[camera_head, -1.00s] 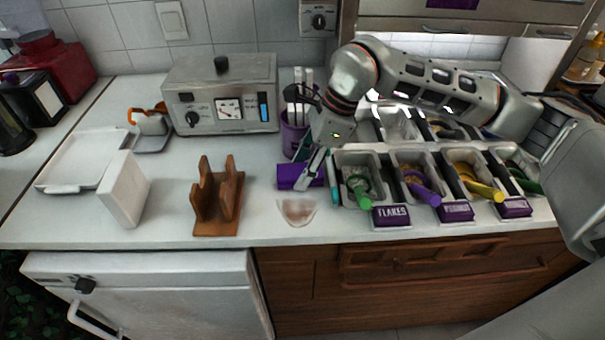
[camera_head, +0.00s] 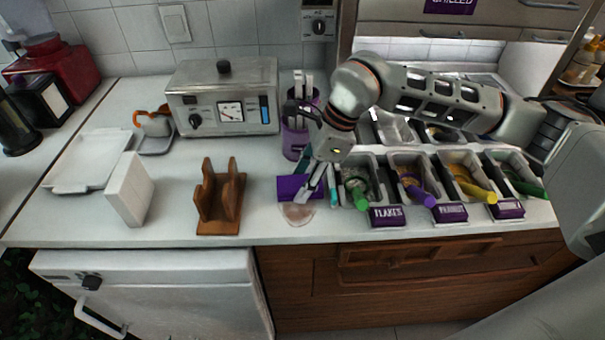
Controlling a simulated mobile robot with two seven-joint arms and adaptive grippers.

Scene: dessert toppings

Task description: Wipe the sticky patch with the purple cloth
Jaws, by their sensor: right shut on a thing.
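The purple cloth (camera_head: 289,187) lies on the white counter, right of the wooden stand. My right gripper (camera_head: 307,192) comes down at the cloth's right part and is shut on it. The sticky patch (camera_head: 298,214) is a brownish smear just in front of the cloth, near the counter's front edge. The cloth's front edge reaches the patch's back part and seems to cover some of it. My left gripper is not in view.
Topping bins with scoops stand right of the gripper, labelled FLAKES (camera_head: 387,216) in front. A wooden stand (camera_head: 220,196) is to the left. A purple utensil holder (camera_head: 296,137) and a metal appliance (camera_head: 223,97) stand behind.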

